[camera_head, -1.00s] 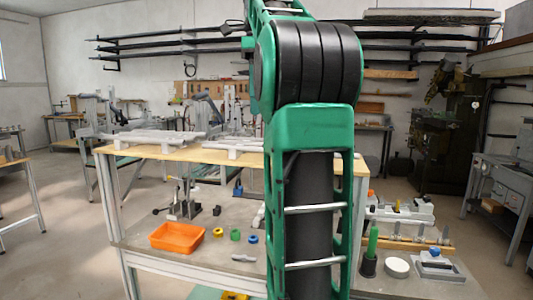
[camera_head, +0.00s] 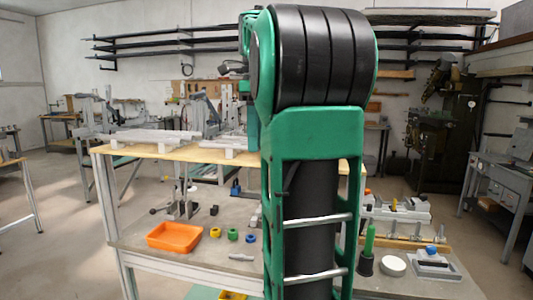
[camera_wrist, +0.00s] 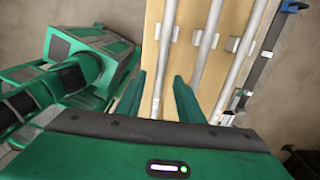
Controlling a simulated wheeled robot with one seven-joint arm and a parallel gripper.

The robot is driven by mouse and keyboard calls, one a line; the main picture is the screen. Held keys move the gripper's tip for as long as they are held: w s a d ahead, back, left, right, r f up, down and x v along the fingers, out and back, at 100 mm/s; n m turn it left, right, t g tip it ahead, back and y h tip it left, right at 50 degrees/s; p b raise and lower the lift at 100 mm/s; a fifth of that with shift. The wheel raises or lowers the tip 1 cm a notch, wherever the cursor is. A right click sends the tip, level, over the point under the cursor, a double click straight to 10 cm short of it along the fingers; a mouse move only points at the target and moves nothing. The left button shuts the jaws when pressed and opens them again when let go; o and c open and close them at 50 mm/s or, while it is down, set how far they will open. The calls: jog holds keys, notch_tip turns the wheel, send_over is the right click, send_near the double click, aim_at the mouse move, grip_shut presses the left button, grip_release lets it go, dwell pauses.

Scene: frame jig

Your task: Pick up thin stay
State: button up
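In the wrist view my gripper (camera_wrist: 159,88) is open, its two green fingers apart with nothing held between them. Beyond the fingertips is a light wooden board (camera_wrist: 180,75) carrying several grey rods. The left rod (camera_wrist: 163,60) runs lengthwise through the gap between the fingers in the picture. A middle rod (camera_wrist: 207,40) passes by the right finger, and a right rod (camera_wrist: 246,55) lies farther right. I cannot tell for sure which one is the thin stay. In the head view grey rods (camera_head: 155,137) lie on pale supports on the tabletop; my arm hides the gripper.
The wooden tabletop (camera_head: 185,152) stands above a lower shelf with an orange tray (camera_head: 174,237), coloured rings and small fixtures. A dark rail with blue ends (camera_wrist: 264,60) runs along the board's right side. Tools and a green bottle (camera_head: 368,243) stand at the right.

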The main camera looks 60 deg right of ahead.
jog(key=shift+f, duration=0.15)
grip_shut()
